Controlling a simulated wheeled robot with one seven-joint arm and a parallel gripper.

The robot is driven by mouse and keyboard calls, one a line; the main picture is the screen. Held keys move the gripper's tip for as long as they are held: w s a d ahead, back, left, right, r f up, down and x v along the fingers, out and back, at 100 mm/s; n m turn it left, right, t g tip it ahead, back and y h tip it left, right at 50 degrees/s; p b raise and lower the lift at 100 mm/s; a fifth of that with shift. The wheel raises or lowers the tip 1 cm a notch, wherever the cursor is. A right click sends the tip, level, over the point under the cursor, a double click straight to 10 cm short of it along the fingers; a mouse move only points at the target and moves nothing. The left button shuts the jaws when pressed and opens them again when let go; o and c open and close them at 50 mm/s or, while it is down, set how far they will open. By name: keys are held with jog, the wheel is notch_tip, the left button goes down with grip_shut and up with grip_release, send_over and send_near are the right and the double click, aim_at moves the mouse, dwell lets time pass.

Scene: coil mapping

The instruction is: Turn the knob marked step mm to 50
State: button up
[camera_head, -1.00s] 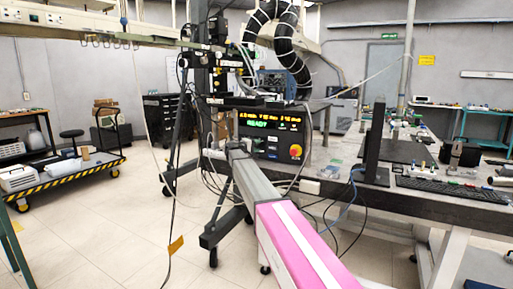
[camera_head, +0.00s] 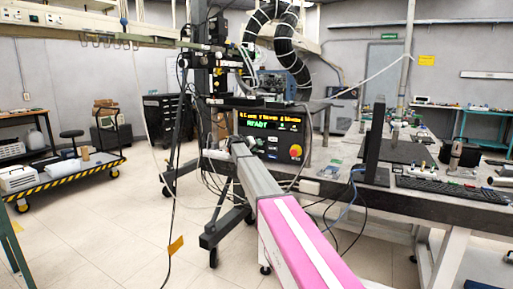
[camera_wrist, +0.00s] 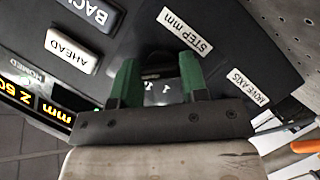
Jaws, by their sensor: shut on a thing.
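The knob (camera_wrist: 158,72) under the label "STEP mm" (camera_wrist: 186,30) is dark and sits between the two green fingertips of my gripper (camera_wrist: 153,82) in the wrist view. The gripper is shut on it. Small white marks show on the dial just in front of it, but I cannot read which value the knob points to. My gripper and the knob are hidden there behind my arm.
The wrist view shows "AHEAD" (camera_wrist: 71,52) and "BACK" (camera_wrist: 92,12) buttons at upper left and a "MOVE AXIS" label (camera_wrist: 249,85) at right. A red knob on yellow (camera_head: 295,151) sits on the panel's right side. A workbench (camera_head: 400,196) stands at right.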

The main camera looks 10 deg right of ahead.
dwell(0.5)
jog(key=o, duration=0.9)
jog(key=v, duration=1.1)
jog(key=shift+w, duration=0.1)
jog(key=shift+f, duration=0.1)
